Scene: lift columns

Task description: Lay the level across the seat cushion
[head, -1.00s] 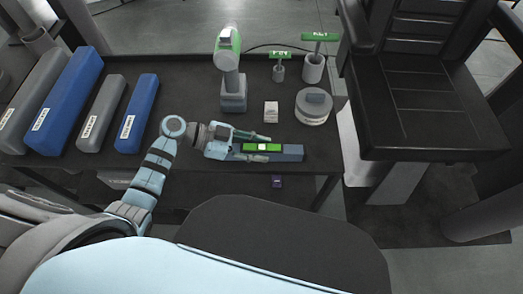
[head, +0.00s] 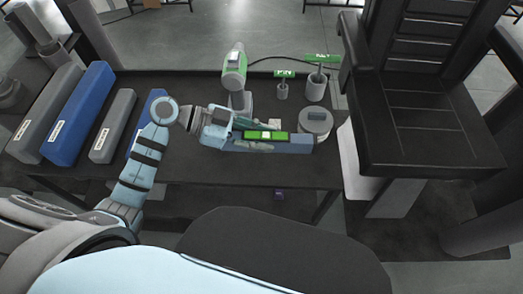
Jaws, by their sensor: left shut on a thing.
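The level is a blue-grey bar (head: 298,146) with a green panel (head: 265,135) and a pale window on top. My left gripper (head: 250,136) is shut on it, with the fingers along the bar's left part. The level appears raised above the dark table, in front of the white box and the round container. The seat cushion (head: 425,120) is the flat black pad of the chair at the right. It is bare, and the level is to its left, apart from it. My right gripper is not in view.
The dark table (head: 200,165) holds a green and grey drill (head: 235,75), a round container (head: 315,121), two cups with green-handled tools (head: 283,91) (head: 316,88) and several long grey and blue blocks (head: 112,125). The chair's black armrest (head: 356,45) stands at the seat's left rear.

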